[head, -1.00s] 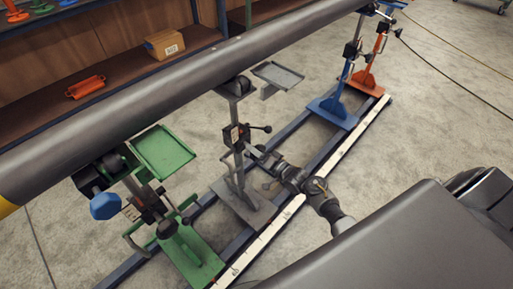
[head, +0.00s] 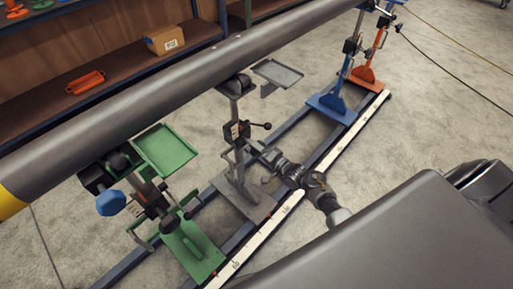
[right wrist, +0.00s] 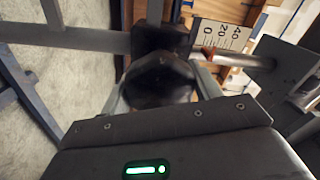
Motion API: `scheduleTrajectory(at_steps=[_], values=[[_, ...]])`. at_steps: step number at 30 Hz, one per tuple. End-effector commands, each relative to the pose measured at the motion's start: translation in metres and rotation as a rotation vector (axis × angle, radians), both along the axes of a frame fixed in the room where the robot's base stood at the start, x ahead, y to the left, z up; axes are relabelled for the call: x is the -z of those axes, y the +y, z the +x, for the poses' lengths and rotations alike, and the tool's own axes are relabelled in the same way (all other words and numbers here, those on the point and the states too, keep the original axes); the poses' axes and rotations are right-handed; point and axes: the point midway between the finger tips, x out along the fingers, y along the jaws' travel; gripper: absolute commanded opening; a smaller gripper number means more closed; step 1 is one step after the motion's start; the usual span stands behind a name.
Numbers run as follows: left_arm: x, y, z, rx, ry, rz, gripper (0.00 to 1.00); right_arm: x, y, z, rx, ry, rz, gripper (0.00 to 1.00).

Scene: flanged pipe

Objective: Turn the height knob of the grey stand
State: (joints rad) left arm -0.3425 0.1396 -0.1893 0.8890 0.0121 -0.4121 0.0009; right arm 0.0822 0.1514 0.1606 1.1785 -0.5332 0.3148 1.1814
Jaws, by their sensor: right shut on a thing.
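The grey stand (head: 238,165) stands on the rail frame under the dark pipe (head: 180,85). My right gripper (head: 256,147) reaches it from the right, at the middle of its post. In the right wrist view, its two fingers are shut on a black faceted height knob (right wrist: 160,80), one finger on each side. A white scale (right wrist: 222,35) marked 0, 20, 40 shows behind the knob, with a small red pointer near its 0 end. In the head view the knob is hidden by the gripper. My left gripper is in neither view.
A green stand (head: 190,250) with a blue knob (head: 110,203) stands at the left. A blue stand (head: 335,105) and an orange stand (head: 368,78) stand at the far right. A white measuring strip (head: 265,225) runs along the rail. Shelves stand behind the pipe.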

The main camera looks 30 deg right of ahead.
Motion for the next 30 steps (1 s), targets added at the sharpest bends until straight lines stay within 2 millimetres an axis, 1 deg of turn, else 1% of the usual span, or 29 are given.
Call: scheduleTrajectory(at_steps=[1, 2, 6, 7, 14, 17, 20, 23, 30], values=[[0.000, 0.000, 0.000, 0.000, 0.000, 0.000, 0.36, 0.001, 0.000, -0.001, -0.001, 0.001, 0.000, 0.39], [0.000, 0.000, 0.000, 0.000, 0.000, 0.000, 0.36, 0.001, 0.000, -0.001, -0.001, 0.001, 0.000, 0.63], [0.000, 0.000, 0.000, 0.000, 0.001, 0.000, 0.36, 0.001, 0.000, 0.000, -0.001, 0.001, 0.000, 0.82], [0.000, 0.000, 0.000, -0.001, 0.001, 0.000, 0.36, 0.001, 0.000, 0.000, -0.001, 0.001, 0.000, 0.84], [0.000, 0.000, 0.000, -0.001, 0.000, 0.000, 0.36, 0.000, 0.000, 0.000, 0.000, 0.000, -0.001, 0.84], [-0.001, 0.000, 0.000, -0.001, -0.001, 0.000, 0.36, 0.000, -0.001, -0.004, 0.000, 0.001, -0.001, 0.84], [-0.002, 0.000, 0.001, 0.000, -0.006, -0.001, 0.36, 0.001, -0.005, -0.015, 0.001, 0.001, -0.002, 0.84], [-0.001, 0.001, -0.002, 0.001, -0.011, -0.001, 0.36, 0.000, -0.012, -0.033, 0.002, 0.002, -0.002, 0.84], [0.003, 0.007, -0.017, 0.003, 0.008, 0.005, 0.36, 0.001, -0.027, -0.077, 0.000, 0.001, -0.003, 0.84]])
